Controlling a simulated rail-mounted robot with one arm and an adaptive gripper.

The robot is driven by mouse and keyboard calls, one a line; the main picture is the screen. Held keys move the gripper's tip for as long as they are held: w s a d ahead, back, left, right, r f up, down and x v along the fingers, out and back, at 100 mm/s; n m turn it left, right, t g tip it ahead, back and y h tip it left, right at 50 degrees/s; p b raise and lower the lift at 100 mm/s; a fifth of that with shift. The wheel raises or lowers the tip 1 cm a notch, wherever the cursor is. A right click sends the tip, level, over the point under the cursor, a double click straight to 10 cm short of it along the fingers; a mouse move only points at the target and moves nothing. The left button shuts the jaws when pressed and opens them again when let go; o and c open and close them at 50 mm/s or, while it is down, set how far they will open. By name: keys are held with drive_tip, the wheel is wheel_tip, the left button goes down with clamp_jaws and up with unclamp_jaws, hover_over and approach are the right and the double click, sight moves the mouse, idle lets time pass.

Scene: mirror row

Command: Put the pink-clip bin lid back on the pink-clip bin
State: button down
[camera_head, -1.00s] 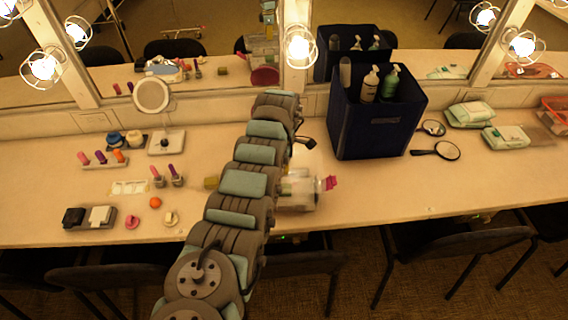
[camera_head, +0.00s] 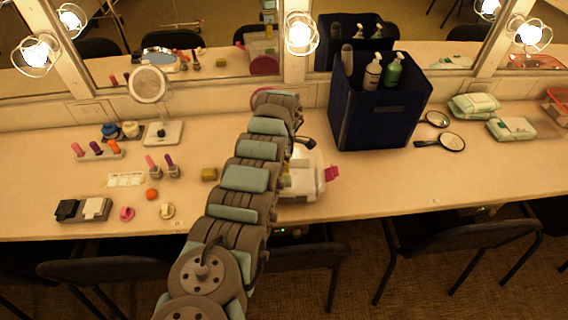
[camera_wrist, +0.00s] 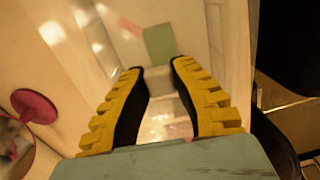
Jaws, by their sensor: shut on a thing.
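The pink-clip bin (camera_head: 303,184) is a clear, pale box on the counter, partly hidden behind my arm in the head view. In the wrist view my gripper (camera_wrist: 158,72) shows two yellow-backed fingers with black pads. They are shut on a pale, see-through piece (camera_wrist: 168,122), which looks like the pink-clip bin lid; its outline is hard to make out. In the head view my arm hides the gripper and most of the lid. I cannot tell whether the lid touches the bin.
A dark blue caddy (camera_head: 372,128) with bottles stands right of the bin. A yellow-green block (camera_head: 209,174) lies left of my arm. A round stand mirror (camera_head: 149,86) and small cosmetics are further left. A magenta round object (camera_wrist: 35,106) shows left in the wrist view.

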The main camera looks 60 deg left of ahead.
drive_tip(key=c, duration=0.9)
unclamp_jaws()
drive_tip(key=shift+c, duration=0.2)
drive_tip(key=shift+r, duration=0.1)
wheel_tip(320, 180, up, 18)
drive_tip(key=p, duration=0.5)
idle(1.0)
